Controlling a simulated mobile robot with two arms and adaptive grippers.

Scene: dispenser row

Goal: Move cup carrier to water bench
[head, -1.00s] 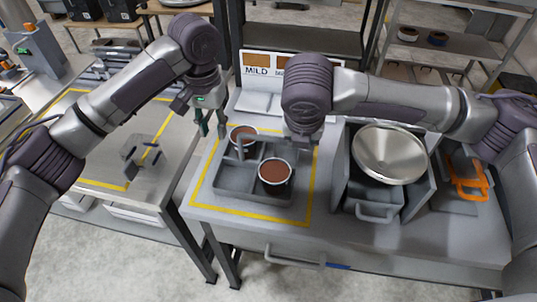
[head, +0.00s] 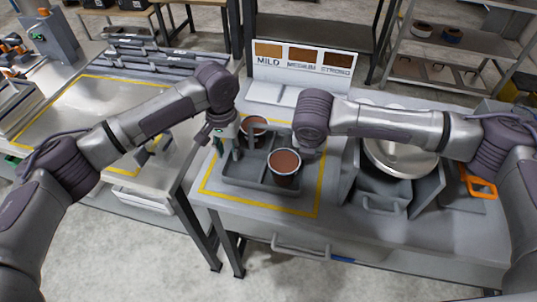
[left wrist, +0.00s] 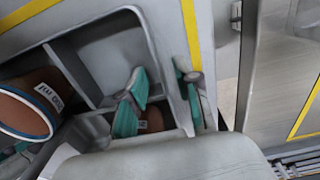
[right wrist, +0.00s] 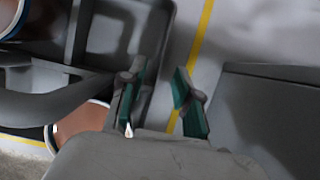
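The grey cup carrier (head: 240,182) sits inside a yellow outline on the right-hand bench. It holds two cups of brown liquid, a rear cup (head: 253,123) and a front cup (head: 285,163). My left gripper (head: 227,142) is at the carrier's left side. In the left wrist view its teal fingers (left wrist: 160,98) are apart, on either side of the carrier wall. My right gripper is hidden behind its wrist in the head view. In the right wrist view its fingers (right wrist: 160,98) are apart at the carrier's right wall. I cannot tell whether either gripper touches the carrier.
The left bench (head: 85,110) has a yellow-outlined area, mostly clear, with a small grey fixture under my left arm. A strength sign (head: 303,60) stands behind the carrier. A metal bowl (head: 395,160) in a grey housing and an orange-handled item (head: 478,185) are to the right.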

